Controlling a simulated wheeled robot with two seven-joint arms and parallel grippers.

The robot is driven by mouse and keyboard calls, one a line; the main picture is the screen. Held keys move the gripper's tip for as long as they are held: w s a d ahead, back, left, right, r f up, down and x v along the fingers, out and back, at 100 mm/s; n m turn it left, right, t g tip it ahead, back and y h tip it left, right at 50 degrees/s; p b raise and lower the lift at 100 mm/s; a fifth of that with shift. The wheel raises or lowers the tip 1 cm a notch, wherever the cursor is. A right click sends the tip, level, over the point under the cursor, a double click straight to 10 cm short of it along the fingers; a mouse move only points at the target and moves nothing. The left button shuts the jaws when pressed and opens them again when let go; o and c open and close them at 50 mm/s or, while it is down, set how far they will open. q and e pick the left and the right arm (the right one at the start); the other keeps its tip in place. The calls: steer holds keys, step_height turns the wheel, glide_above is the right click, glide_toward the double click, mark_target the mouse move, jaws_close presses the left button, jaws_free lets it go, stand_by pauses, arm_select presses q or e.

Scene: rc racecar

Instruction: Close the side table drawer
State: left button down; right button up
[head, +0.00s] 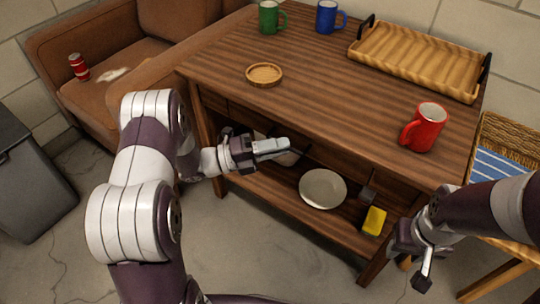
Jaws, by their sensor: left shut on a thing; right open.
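The brown wooden side table (330,95) fills the middle of the view, with a drawer row under its top and an open shelf (255,195) below. My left gripper (284,148) reaches in at the front just under the table top and is shut at the drawer (330,160). Its fingers and my arm hide the grip point and much of the drawer front, so I cannot tell how far open the drawer is. My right gripper (412,268) is open and empty, low by the table's front right leg.
On the table top are a wooden coaster (264,74), a red mug (424,128), green (269,17) and blue (327,17) mugs, and a tray (420,55). The shelf holds a plate (323,188) and a yellow sponge (374,221). A bin (35,190) and couch (110,45) stand left.

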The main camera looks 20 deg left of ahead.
arm_select(q)
steer(key=shift+w+r, duration=0.1)
steer(key=shift+w, duration=0.05)
steer(key=c, duration=1.4)
jaws_free()
steer(key=shift+o, duration=1)
steer(key=shift+w+d, duration=0.1)
steer(key=shift+w, duration=0.05)
steer(key=p+v, duration=0.3)
steer(key=v, duration=0.9)
steer(key=shift+s+a, duration=0.25)
steer(key=shift+a, duration=0.1)
